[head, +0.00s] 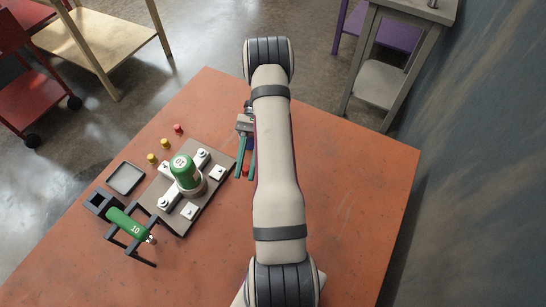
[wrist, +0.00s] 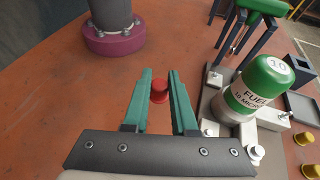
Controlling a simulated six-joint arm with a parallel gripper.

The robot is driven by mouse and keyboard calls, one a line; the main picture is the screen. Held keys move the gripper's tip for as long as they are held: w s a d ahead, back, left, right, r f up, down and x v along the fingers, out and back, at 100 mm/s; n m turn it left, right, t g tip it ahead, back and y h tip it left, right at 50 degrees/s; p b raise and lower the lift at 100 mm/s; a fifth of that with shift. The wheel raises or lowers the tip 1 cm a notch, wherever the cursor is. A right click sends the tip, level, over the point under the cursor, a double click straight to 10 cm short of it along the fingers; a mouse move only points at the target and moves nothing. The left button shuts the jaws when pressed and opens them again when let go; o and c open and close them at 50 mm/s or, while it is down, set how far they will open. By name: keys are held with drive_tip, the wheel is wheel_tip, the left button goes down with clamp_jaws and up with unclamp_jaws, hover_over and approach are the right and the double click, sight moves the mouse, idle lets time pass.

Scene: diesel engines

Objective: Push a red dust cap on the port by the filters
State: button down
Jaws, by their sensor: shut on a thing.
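A red dust cap (wrist: 159,90) sits between the teal fingertips of my gripper (wrist: 160,82) in the wrist view. My gripper is shut on it, and it shows small by the fingertips (head: 245,173) in the head view. The gripper is just right of a grey plate (head: 217,188). On the plate stands an upright green filter (head: 183,170) with white fittings (wrist: 213,80) around it. I cannot tell which fitting is the port. A second red cap (head: 178,128) lies on the table.
Two yellow caps (head: 152,157) (head: 165,143) lie beyond the plate's far left side. A grey tray (head: 125,178) and a dark open box (head: 98,202) are left of it. The orange table (head: 350,190) is clear on the right.

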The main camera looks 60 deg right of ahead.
drive_tip(key=w+r+m+t+h, duration=0.1)
drive_tip(key=w+r+m+t, duration=0.3)
drive_tip(key=w+m+t, duration=0.6)
drive_tip(key=m+t+h, duration=0.7)
drive_tip(key=m+h, duration=0.1)
drive_tip(key=h, duration=0.1)
hover_over(203, 153)
drive_tip(key=shift+w+f, duration=0.15)
drive_tip(key=shift+f, duration=1.65)
drive_tip(key=shift+w+f, duration=0.15)
drive_tip(key=shift+f, duration=1.6)
drive_tip(key=shift+s+f, duration=0.1)
drive_tip(key=shift+s, duration=0.1)
drive_tip(key=shift+f, duration=0.5)
drive_tip(key=c, duration=0.6)
unclamp_jaws()
drive_tip(key=shift+c, duration=0.2)
drive_tip(key=shift+c, duration=0.4)
drive_tip(key=shift+s, duration=0.1)
